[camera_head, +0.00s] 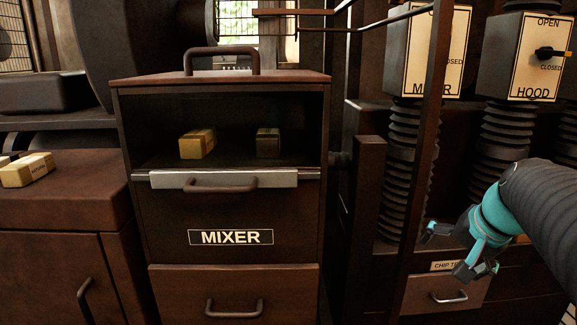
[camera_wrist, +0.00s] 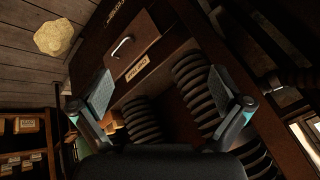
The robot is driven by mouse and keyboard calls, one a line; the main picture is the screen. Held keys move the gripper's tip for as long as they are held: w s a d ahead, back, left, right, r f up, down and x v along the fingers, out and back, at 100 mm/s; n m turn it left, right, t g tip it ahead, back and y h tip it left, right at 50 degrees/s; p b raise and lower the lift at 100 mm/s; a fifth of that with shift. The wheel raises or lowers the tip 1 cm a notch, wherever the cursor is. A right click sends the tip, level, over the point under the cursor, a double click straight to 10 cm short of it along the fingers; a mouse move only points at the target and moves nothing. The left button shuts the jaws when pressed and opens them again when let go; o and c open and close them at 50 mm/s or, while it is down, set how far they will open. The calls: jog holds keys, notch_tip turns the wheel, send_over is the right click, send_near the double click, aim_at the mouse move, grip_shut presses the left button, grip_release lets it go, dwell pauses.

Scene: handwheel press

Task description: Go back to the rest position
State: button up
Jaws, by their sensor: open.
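My gripper (camera_head: 456,254) is at the lower right in the head view, at the end of my dark arm with a teal joint. Its fingers are spread apart with nothing between them. In the wrist view my gripper (camera_wrist: 165,95) shows its two fingers wide apart, in front of a drawer and dark ribbed columns. The gripper appears apart from the drawer labelled "CHIP T..." (camera_head: 445,292); part of the label is hidden behind the gripper.
The mixer cabinet (camera_head: 230,200) has an open upper compartment with a yellow block (camera_head: 197,143) and a dark block (camera_head: 268,142). Another yellow block (camera_head: 28,170) lies on the left cabinet (camera_head: 70,205). The hood switch box (camera_head: 525,55) and ribbed columns stand near my arm. A thin post rises left of my gripper.

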jog(key=s+a+f+n, duration=0.4)
jog(key=s+a, duration=0.3)
jog(key=s+a+f+n, duration=0.4)
jog(key=s+a, duration=0.3)
jog(key=s, duration=0.1)
jog(key=shift+a+f+g+h, duration=0.3)
jog(key=shift+a+f, duration=0.05)
jog(key=shift+s, duration=0.1)
